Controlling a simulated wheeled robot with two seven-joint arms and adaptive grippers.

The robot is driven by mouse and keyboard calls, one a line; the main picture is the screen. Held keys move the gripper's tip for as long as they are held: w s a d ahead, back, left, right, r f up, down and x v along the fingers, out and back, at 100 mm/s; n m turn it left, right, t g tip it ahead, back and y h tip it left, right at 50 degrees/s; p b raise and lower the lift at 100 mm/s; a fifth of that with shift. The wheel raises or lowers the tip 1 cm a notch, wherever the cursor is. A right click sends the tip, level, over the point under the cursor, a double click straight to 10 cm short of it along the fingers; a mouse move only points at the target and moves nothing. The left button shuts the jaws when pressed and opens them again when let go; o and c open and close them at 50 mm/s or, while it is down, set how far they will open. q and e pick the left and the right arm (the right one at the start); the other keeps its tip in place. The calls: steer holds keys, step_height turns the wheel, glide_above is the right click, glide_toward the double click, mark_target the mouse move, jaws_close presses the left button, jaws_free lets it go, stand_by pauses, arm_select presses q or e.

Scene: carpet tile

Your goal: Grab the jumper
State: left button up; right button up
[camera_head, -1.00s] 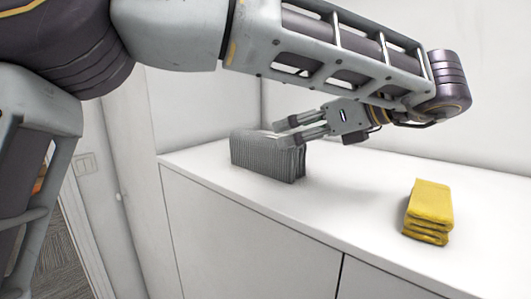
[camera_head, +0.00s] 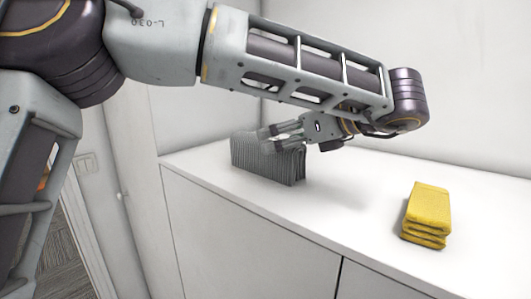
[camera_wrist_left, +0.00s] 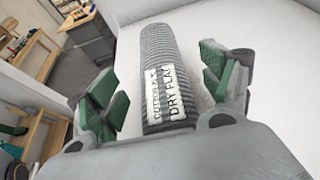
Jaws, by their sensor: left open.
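The jumper (camera_head: 262,162) is a grey ribbed folded garment standing on the white cabinet top at the back left. In the left wrist view the jumper (camera_wrist_left: 160,58) lies between the finger pads, with a white care label (camera_wrist_left: 170,93) reading "DRY FLAT". My left gripper (camera_head: 265,140) is open at the top of the jumper. The left wrist view shows its green-padded fingers (camera_wrist_left: 163,88) on either side, with a gap visible beside the right finger. Its fingers hide part of the jumper's upper edge in the head view. My right gripper is not in view.
A folded yellow cloth stack (camera_head: 428,215) lies on the cabinet top (camera_head: 345,215) at the right. Clear surface separates it from the jumper. White walls stand behind. Wooden furniture (camera_wrist_left: 85,45) shows beyond the cabinet in the left wrist view.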

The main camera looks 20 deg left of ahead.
arm_select(q)
steer(key=shift+w+a+f, duration=0.1)
steer(key=shift+a+f, duration=0.05)
steer(key=shift+a, duration=0.2)
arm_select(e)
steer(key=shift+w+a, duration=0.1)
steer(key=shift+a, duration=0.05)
arm_select(q)
steer(key=c, duration=1.3)
steer(key=shift+r, duration=0.45)
step_height(320, 180, up, 8)
steer(key=shift+f+b, duration=0.2)
steer(key=shift+b, duration=0.1)
steer(key=shift+r, duration=0.75)
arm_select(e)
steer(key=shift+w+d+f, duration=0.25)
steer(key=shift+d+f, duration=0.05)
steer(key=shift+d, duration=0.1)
